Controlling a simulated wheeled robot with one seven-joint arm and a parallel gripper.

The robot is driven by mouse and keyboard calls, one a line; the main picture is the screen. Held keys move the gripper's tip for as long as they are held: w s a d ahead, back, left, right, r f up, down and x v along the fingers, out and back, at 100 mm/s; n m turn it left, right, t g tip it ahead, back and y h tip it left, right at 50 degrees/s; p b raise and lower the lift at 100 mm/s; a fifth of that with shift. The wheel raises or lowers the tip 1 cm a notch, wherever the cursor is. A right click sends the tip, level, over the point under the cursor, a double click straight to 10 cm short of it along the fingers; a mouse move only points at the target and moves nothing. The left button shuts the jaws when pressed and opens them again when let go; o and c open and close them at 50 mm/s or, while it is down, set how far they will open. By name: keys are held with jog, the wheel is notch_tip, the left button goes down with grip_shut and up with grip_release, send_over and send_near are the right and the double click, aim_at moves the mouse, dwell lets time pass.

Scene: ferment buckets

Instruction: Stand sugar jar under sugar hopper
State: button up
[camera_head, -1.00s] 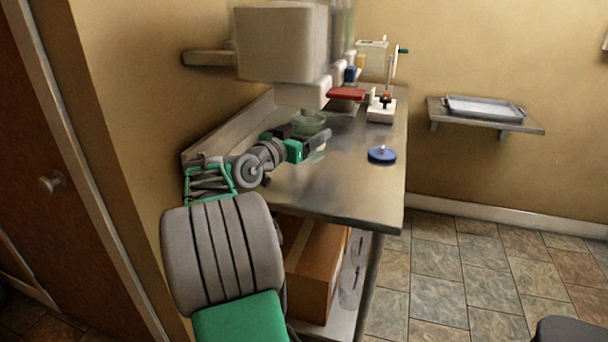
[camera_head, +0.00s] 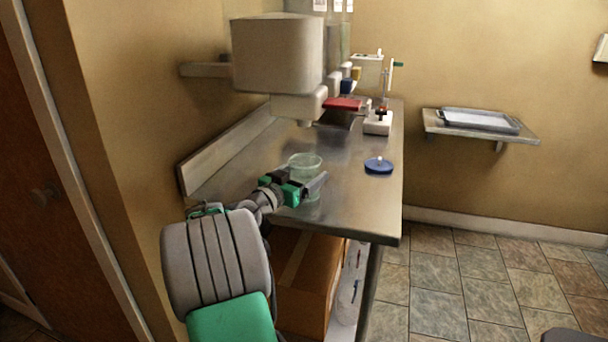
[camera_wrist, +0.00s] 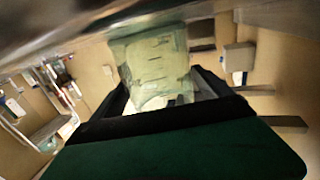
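The sugar jar (camera_head: 305,160) is a clear, greenish glass jar with an open round rim, roughly upright by the near part of the steel bench. My gripper (camera_head: 308,188) is around its side, with one finger in front of the glass. In the wrist view the jar (camera_wrist: 152,72) sits between the two dark fingers. The sugar hopper, the large grey-beige bin (camera_head: 277,58), hangs on the left wall with its outlet (camera_head: 298,106) above the bench. The jar is nearer to me than the outlet, not beneath it. I cannot tell whether its base touches the bench.
A blue round lid (camera_head: 378,167) lies on the steel bench (camera_head: 345,205) at right. A red item (camera_head: 342,104) and a white device (camera_head: 378,123) stand farther back. A cardboard box (camera_head: 305,280) is below the bench. A wall shelf holds a tray (camera_head: 480,119).

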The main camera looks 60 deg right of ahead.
jog(key=shift+o, duration=0.8)
jog(key=shift+r, duration=0.2)
jog(key=w+a, duration=0.1)
jog(key=a, duration=1.1)
jog(key=shift+w, duration=0.4)
jog(key=shift+f, duration=0.15)
